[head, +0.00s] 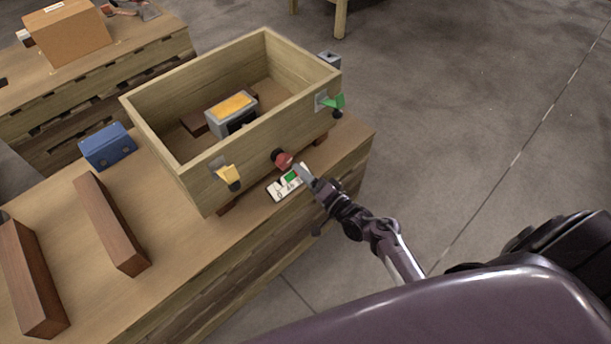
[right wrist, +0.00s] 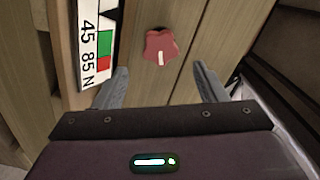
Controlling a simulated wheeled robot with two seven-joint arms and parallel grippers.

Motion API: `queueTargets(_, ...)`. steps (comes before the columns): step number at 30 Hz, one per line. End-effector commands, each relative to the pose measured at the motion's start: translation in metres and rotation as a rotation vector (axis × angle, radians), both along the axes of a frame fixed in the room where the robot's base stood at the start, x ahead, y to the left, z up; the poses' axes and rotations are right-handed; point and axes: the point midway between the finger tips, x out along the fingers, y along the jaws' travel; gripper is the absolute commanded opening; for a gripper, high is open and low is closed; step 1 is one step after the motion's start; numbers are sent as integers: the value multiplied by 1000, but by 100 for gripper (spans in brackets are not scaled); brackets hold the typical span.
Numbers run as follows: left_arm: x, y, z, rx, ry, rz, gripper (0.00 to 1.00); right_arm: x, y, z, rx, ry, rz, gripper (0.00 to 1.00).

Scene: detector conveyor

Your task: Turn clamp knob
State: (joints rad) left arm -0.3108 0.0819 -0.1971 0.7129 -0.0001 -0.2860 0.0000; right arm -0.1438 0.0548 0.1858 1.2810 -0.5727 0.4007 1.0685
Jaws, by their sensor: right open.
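The clamp knob is a red lobed knob (head: 282,158) on the front wall of a wooden box (head: 268,135), low and near the middle. In the right wrist view the red knob (right wrist: 161,47) shows face-on with a pale mark on it. A force gauge (head: 285,184) with a green and red scale lies just below the knob; it also shows in the right wrist view (right wrist: 98,45). My right gripper (head: 303,172) is close in front of the knob. In the right wrist view its fingers (right wrist: 160,82) are spread, with the knob ahead of the gap, not between them. My left gripper is not seen.
A yellow clamp (head: 229,174) and a green clamp (head: 335,101) sit on the box's front wall. A grey device with a yellow top (head: 233,106) is inside. A blue case (head: 107,146) and brown wooden bars (head: 110,225) lie on the table to the left.

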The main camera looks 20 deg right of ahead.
Motion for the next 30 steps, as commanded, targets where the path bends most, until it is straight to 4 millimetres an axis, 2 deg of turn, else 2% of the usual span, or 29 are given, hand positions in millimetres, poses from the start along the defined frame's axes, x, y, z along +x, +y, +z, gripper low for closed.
queueTargets(9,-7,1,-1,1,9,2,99,0,0,0,-6,-2,0,65)
queueTargets(13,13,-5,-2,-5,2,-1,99,1,-2,-5,-103,-36,2,65)
queueTargets(17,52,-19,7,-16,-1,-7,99,2,-6,-12,-358,-121,5,65)
queueTargets(20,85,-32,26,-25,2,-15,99,2,-8,-15,-612,-210,8,65)
queueTargets(24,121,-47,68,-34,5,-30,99,2,-7,-15,-967,-337,11,65)
queueTargets(27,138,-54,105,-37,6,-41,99,0,-5,-14,-1209,-429,12,65)
queueTargets(30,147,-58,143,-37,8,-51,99,-2,-2,-11,-1424,-512,9,65)
